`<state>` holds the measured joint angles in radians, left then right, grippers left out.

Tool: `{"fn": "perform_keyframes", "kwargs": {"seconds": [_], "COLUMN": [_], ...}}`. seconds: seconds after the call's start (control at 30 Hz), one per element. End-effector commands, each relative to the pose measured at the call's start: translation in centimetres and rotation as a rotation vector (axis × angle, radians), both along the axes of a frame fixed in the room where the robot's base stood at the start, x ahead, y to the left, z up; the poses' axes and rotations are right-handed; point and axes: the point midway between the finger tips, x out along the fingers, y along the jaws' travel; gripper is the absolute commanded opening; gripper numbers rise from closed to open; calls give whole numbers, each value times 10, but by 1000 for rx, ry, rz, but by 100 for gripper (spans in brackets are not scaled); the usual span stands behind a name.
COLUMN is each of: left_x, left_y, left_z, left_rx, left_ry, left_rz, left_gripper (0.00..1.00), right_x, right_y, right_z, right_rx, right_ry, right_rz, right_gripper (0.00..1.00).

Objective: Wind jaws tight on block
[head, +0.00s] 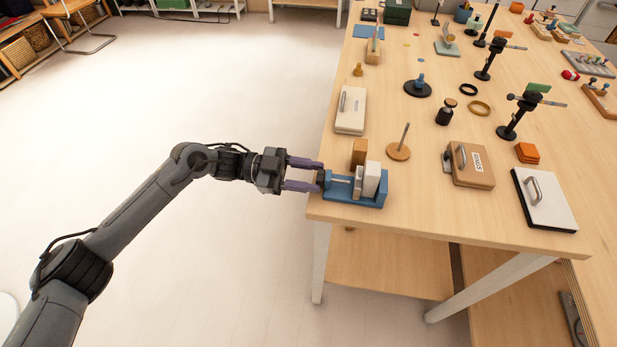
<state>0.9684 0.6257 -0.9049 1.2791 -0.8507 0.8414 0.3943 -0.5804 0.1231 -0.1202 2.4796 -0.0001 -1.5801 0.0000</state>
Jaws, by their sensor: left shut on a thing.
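A small blue vise (345,194) stands at the near left corner of the wooden table. It has pale jaws (372,178) and a grey screw that runs left to a dark knob (320,179) at the table's edge. An orange-brown wooden block (359,150) stands upright at the jaws and rises above them. Its lower part is hidden, and I cannot tell whether both jaws touch it. My left gripper (320,175) comes in level from the left, its purple fingers shut on the dark knob. My right gripper is not in view.
A peg on a round wooden base (398,152), a cream box with a handle (351,110) and a wooden box with a handle (468,165) stand near the vise. A white handled plate (543,198) lies farther right. Open floor is left of the table.

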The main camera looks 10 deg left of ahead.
Motion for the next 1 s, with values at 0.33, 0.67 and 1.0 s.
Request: {"fn": "perform_keyframes", "kwargs": {"seconds": [0.33,0.67,1.0], "left_x": [0,0,0], "left_y": [0,0,0], "left_z": [-1,0,0], "left_rx": [1,0,0], "left_ry": [-75,-76,-75], "left_rz": [0,1,0], "left_gripper": [13,13,68], "right_x": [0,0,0], "right_y": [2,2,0], "right_z": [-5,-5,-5], "right_rx": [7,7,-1], "right_ry": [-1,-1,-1], "right_rz": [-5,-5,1], "right_gripper": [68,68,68]}}
